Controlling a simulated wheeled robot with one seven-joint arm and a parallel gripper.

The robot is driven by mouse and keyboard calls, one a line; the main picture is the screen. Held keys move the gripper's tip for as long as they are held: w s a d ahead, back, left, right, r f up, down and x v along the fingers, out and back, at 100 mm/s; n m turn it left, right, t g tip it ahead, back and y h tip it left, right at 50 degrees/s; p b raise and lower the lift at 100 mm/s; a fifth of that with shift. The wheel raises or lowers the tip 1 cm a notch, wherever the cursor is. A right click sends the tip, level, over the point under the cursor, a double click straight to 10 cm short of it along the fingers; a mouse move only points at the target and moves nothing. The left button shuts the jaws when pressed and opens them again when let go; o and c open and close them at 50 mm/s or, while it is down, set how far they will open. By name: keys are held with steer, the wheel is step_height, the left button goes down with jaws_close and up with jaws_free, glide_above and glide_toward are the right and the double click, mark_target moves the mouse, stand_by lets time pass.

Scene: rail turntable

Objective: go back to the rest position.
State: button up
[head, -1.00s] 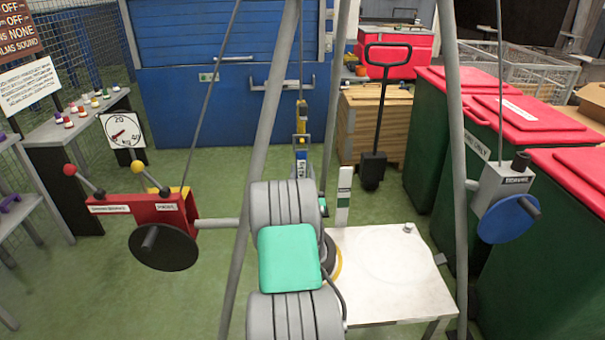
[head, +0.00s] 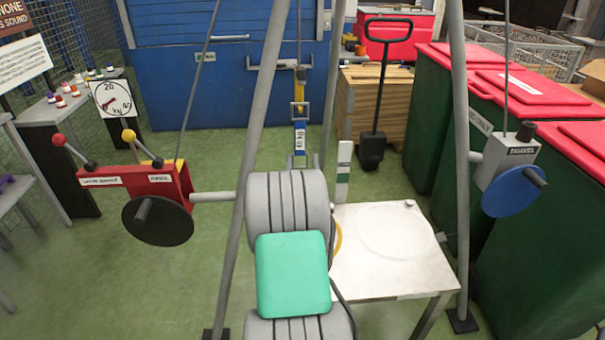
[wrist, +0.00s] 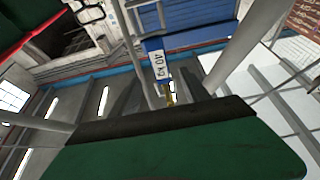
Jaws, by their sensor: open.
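My arm, grey and ribbed with a teal cover, stands raised in the middle of the head view, and its end is hidden there. The same kind of blue block (head: 299,138) hangs from a line in the head view.
A red winch box (head: 130,183) is left, a grey winch box (head: 505,165) right, on slanted grey poles (head: 262,110). A white square table (head: 395,265) stands close on the right. Green bins (head: 505,245) line the right side. Green floor (head: 150,285) is open at left.

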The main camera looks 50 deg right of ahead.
steer(key=w+a+r+m+g+y+p, duration=0.2)
steer(key=w+a+r+g+p, duration=0.2)
steer(key=w+r+p, duration=0.15)
steer(key=w+a+n+g+y+p, duration=0.15)
steer(key=a+y, duration=0.25)
steer(key=a, duration=0.5)
steer(key=w+a+n+y+p, duration=0.2)
steer(key=w+a+y+p, duration=0.15)
steer(key=a, duration=0.45)
steer(key=s+a+n+g+y+p, duration=0.1)
steer(key=s+a+n+g+y, duration=0.1)
steer(key=s+a, duration=0.3)
steer(key=s+a+r+n+g+y+p, duration=0.1)
steer(key=s+a, duration=0.4)
steer(key=a, duration=0.6)
steer(key=s+a+n+g+y+p, duration=0.2)
steer(key=s+a+n+g+y, duration=0.1)
steer(key=a, duration=0.5)
steer(key=shift+s+a+r+n+y, duration=0.2)
steer(key=shift+s+r+n+y, duration=0.2)
steer(key=shift+s+n+y, duration=0.6)
steer(key=shift+s+n+h, duration=0.25)
